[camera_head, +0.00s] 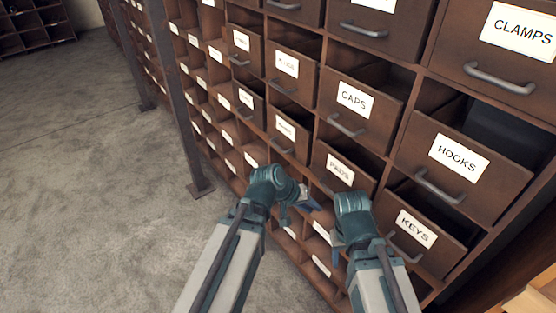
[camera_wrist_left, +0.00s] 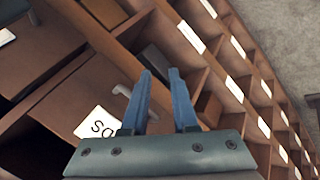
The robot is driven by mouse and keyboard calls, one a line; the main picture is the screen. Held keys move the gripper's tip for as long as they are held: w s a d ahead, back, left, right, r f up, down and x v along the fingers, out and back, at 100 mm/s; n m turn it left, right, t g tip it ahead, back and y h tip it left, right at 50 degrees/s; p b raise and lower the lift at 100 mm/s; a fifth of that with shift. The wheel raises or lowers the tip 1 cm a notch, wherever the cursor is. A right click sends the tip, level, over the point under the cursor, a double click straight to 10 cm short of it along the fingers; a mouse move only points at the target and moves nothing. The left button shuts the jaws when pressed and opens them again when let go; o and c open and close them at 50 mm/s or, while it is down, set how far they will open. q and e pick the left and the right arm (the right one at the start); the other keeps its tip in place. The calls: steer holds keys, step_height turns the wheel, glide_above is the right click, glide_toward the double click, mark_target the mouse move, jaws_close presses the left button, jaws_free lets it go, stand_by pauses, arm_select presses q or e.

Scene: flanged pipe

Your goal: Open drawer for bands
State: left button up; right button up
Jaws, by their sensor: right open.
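No label reading BANDS can be made out clearly. One drawer with a blurred label (camera_head: 285,127) sits left of the PADS drawer (camera_head: 339,168) in the head view. My left gripper (camera_head: 307,201) is just below and left of the PADS drawer. In the left wrist view, its two blue fingers (camera_wrist_left: 162,105) are apart with nothing between them. A grey handle (camera_wrist_left: 122,92) is beside the left finger, on a drawer whose upside-down label (camera_wrist_left: 100,124) is partly cut off. My right gripper (camera_head: 337,240) is open, below the PADS drawer; its fingertips are mostly hidden.
Several stick out. Open cubbies with white tags (camera_head: 322,232) lie lower down. A dark post (camera_head: 180,95) stands left of the drawers. The grey floor (camera_head: 90,170) is clear.

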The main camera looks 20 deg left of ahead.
arm_select(q)
steer(key=w+a+n+t+h+b, duration=0.1)
steer(key=w+a+n+t+b, duration=0.4)
steer(key=w+a, duration=0.2)
steer(key=n+t+y+b, duration=0.2)
steer(key=n+t+b, duration=0.2)
steer(key=n+t, duration=0.25)
glide_toward(277, 147)
steer(key=shift+n+g, duration=0.25)
steer(key=shift+n, duration=0.2)
steer(key=b+x, duration=0.2)
steer(key=x, duration=0.8)
steer(key=shift+w+a, duration=0.1)
steer(key=shift+w, duration=0.35)
arm_select(e)
step_height(277, 147, down, 14)
arm_select(q)
jaws_close()
